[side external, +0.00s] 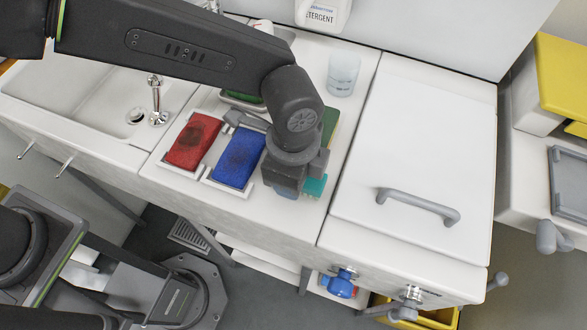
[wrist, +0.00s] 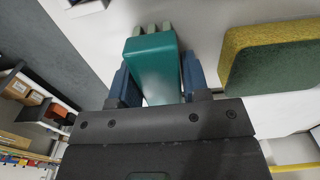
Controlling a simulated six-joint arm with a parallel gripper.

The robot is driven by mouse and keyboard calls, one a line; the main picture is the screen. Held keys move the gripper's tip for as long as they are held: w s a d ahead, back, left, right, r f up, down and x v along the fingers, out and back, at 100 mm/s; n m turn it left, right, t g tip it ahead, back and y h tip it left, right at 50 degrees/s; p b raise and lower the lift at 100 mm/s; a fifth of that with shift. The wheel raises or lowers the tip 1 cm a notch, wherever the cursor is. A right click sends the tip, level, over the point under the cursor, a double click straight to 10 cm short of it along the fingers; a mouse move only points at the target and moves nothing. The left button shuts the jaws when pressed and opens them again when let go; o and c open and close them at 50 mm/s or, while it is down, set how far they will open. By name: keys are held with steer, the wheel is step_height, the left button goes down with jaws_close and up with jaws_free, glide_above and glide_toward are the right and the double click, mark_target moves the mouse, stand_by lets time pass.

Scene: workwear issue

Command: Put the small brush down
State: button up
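The small brush is a teal block (wrist: 152,62) with pale grey-green bristle-like tufts at its far end in the wrist view. My gripper (wrist: 158,85) has a blue finger on each side of it and is shut on it. In the side view a teal end of the brush (side external: 315,186) sticks out beside my gripper (side external: 288,190), near the counter's front edge. The rest is hidden behind the gripper. I cannot tell whether the brush touches the counter.
A blue pad (side external: 238,158) and a red pad (side external: 192,142) lie in white holders left of my gripper. A yellow-green sponge (wrist: 275,55) is close by on the right in the wrist view. A white lid with a grey handle (side external: 418,206) stands right; a sink (side external: 75,85) is left.

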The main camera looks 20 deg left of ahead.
steer(key=o, duration=0.4)
steer(key=shift+c, duration=0.2)
step_height(320, 180, up, 12)
steer(key=shift+r, duration=0.2)
